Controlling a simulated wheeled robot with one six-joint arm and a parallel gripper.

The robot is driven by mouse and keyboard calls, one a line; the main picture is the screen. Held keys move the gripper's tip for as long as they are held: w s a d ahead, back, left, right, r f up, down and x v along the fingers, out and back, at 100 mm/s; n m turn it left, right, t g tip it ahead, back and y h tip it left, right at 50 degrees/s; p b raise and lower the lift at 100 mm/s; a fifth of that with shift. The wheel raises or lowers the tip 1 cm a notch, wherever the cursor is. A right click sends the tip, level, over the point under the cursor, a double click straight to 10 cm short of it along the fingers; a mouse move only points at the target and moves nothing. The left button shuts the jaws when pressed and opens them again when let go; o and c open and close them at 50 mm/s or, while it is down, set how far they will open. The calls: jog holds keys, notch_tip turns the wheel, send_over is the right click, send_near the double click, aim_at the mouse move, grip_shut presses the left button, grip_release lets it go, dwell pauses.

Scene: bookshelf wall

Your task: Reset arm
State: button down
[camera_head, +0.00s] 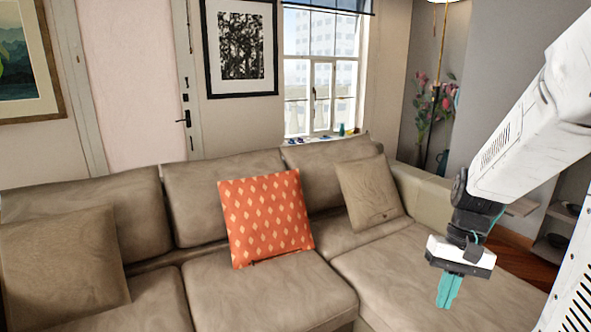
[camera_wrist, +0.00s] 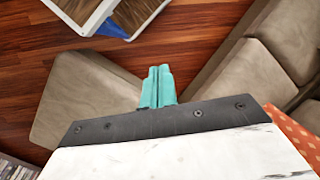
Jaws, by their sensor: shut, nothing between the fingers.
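My gripper (camera_head: 449,290) hangs at the right of the head view, below my white arm, with its teal fingers pointing down. The fingers are pressed together with nothing between them. The gripper appears in front of the right section of the beige sofa (camera_head: 400,262). In the wrist view my gripper (camera_wrist: 158,72) shows its closed teal fingers over beige sofa cushions and the wooden floor.
An orange patterned pillow (camera_head: 265,218) and a beige pillow (camera_head: 369,192) lean on the sofa back. A white-framed object (camera_wrist: 88,12) with a blue part lies at the top left of the wrist view. Wooden floor (camera_wrist: 30,50) shows around it.

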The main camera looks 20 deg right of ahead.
jog(key=s+a+r+n+t+h, duration=0.1)
jog(key=s+a+r+n, duration=0.2)
jog(key=a+r, duration=0.2)
jog(key=s+a+r+n+t+h, duration=0.2)
jog(key=a+r, duration=0.4)
jog(key=a, duration=0.4)
jog(key=shift+s+a+n, duration=0.4)
jog(key=shift+s+n, duration=0.1)
jog(key=shift+s, duration=0.5)
